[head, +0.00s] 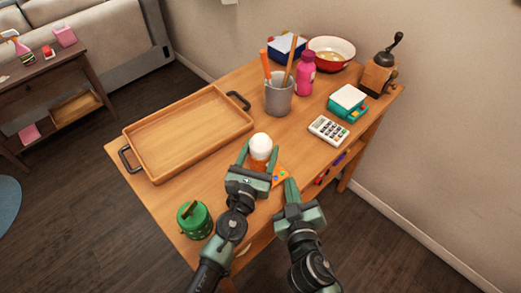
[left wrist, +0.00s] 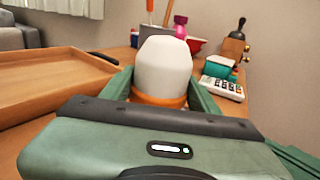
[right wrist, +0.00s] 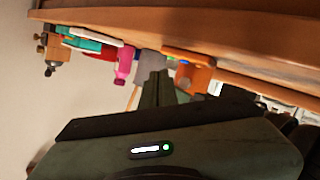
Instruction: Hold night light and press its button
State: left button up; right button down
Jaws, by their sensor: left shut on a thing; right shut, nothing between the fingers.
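The night light (head: 261,145), with a white domed top and an orange lower part, stands on the near part of the wooden table. My left gripper (head: 258,156) is shut on it, one finger on each side. In the left wrist view the white dome (left wrist: 163,70) rises between the fingers above an orange band. My right gripper (head: 290,183) is shut and empty, apart from the light, to its lower right.
A flat orange piece with coloured dots (head: 280,175) lies between the light and my right gripper. A wooden tray (head: 187,140) is at left, a green canister (head: 194,219) at the near edge. A grey cup (head: 279,97), calculator (head: 328,129), teal scale (head: 347,103) and grinder (head: 378,75) stand behind.

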aim_at(279, 182)
jog(key=shift+w+a, duration=1.45)
jog(key=shift+w, duration=0.3)
dwell(0.8)
jog(key=shift+w+a, duration=0.3)
jog(key=shift+a, duration=0.05)
jog(key=shift+w+a, duration=0.45)
jog(key=shift+w, duration=0.1)
dwell(0.8)
jog(key=shift+d, duration=0.1)
jog(key=shift+s+d+r, duration=0.15)
jog(key=shift+s+d, duration=0.55)
jog(key=shift+d, duration=0.05)
jog(key=s+d, duration=0.4)
jog(key=shift+s, duration=0.4)
